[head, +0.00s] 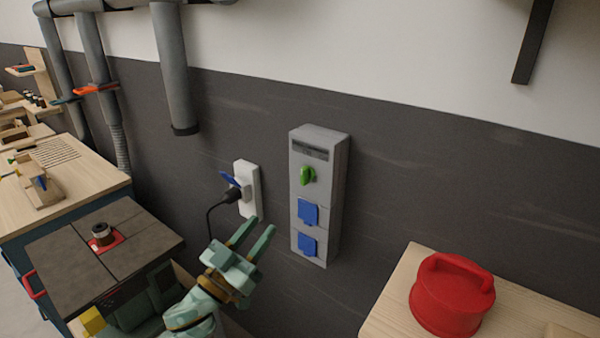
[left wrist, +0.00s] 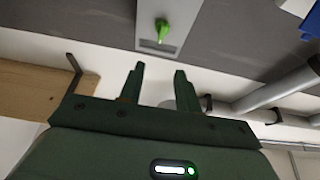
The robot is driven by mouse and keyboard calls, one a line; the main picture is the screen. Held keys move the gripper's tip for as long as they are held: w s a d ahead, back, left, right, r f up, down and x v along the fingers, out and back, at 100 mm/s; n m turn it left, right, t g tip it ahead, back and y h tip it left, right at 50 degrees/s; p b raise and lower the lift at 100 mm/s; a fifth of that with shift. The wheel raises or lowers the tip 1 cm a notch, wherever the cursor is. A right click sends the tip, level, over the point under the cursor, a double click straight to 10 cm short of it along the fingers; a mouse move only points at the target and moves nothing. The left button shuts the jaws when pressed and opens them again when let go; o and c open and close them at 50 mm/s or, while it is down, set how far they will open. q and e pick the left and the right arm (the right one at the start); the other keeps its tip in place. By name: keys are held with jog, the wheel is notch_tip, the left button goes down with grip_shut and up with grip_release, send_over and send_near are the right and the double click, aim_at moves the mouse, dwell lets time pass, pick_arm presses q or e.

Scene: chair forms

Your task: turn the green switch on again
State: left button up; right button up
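The green switch (head: 308,175) is a knob on the upper front of a grey wall box (head: 341,190). In the left wrist view the green switch (left wrist: 162,30) shows at the top, beyond the fingertips, on the box's grey face (left wrist: 182,22). My left gripper (head: 254,231) is open and empty, below and to the left of the switch in the head view. In the left wrist view its two fingers (left wrist: 160,68) stand apart with nothing between them, short of the switch. My right gripper is not in view.
The box has two blue socket covers (head: 308,212) below the switch. A white socket (head: 249,190) with a black plug and cable is left of it. A red lidded container (head: 451,295) stands on a wooden top at right. A machine table (head: 70,250) is at left.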

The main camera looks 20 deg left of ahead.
aim_at(302, 175)
pick_arm(q)
jog(key=x, duration=1.5)
jog(key=shift+w+p, duration=0.35)
jog(key=shift+w, duration=0.05)
jog(key=c, duration=0.6)
